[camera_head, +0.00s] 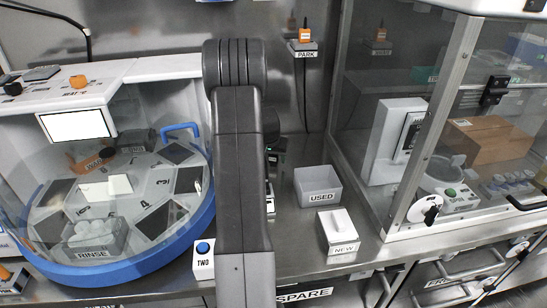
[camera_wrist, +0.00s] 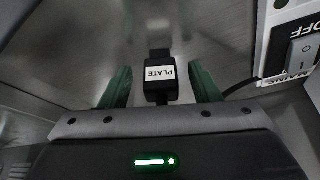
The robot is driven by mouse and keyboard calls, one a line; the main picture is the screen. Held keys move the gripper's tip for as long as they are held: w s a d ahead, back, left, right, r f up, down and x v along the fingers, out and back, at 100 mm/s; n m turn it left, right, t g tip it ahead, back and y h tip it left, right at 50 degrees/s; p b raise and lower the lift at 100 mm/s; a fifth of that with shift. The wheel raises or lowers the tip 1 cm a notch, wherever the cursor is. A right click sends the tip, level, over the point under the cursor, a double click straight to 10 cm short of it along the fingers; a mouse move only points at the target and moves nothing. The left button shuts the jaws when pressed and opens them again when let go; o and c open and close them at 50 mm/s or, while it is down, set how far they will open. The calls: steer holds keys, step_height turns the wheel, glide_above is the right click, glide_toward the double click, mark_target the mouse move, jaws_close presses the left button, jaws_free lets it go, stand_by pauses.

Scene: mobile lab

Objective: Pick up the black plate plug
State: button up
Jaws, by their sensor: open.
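The black plate plug (camera_wrist: 160,88) shows in the wrist view, with a white label reading PLATE on its face. A narrower black part extends beyond its far end. My gripper (camera_wrist: 160,72) is open, with one green finger on each side of the plug and a visible gap on both sides. The plug lies between the fingers as seen from the wrist; I cannot tell how deep it sits between them. In the head view my arm hides the plug and most of my gripper.
In the wrist view, a white switch panel (camera_wrist: 291,50) marked OFF stands at right, with a black cable near it. In the head view, a grey USED bin (camera_head: 318,186), a NEW box (camera_head: 338,232) and a glass cabinet stand right of my arm, a round blue-rimmed machine (camera_head: 120,268) left.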

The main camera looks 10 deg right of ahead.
steer(key=shift+x, duration=0.75)
steer(key=shift+c, duration=0.3)
steer(key=c, duration=1.1)
steer(key=shift+r, duration=0.15)
